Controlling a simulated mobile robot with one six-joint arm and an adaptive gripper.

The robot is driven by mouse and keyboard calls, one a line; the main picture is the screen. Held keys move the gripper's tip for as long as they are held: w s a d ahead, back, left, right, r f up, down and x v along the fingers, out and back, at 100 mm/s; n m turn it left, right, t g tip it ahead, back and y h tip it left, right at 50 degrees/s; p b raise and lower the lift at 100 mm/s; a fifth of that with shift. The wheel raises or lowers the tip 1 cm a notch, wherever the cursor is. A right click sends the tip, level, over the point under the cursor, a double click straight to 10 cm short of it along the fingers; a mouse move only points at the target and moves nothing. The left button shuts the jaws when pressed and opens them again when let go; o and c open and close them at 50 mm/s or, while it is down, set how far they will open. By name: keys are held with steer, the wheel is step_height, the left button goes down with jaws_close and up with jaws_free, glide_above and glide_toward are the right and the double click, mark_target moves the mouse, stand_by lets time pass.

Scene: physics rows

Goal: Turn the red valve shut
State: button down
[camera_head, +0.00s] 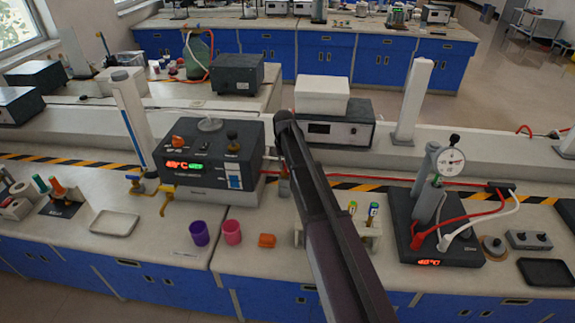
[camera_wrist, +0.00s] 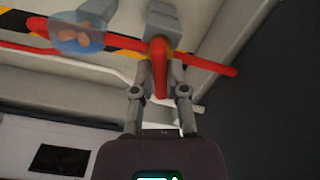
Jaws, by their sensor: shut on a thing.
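The red valve handle (camera_wrist: 159,68) shows in the wrist view as a red lever on a grey body. It points down the picture, roughly crosswise to the red hose (camera_wrist: 210,65). My gripper (camera_wrist: 160,72) is shut on the handle, with one grey finger on each side of it. In the head view my dark arm reaches in from the bottom, to the right of the black control box (camera_head: 210,155). It covers the valve area there, so I cannot make out the valve or fingertips in that view.
A round, clear bluish disc (camera_wrist: 77,35) sits on the hose line left of the valve. A small rack with vials (camera_head: 372,222) stands close right of my arm. An orange piece (camera_head: 267,241) and a pink cup (camera_head: 232,232) stand left of it. A dial gauge stand (camera_head: 440,240) is farther right.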

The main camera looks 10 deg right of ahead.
steer(key=shift+w+a+m, duration=0.1)
steer(key=shift+w+m, duration=0.1)
steer(key=shift+m, duration=1.8)
steer(key=c, duration=0.7)
jaws_free()
steer(key=shift+o, duration=0.2)
steer(key=shift+s, duration=0.1)
steer(key=shift+r, duration=0.1)
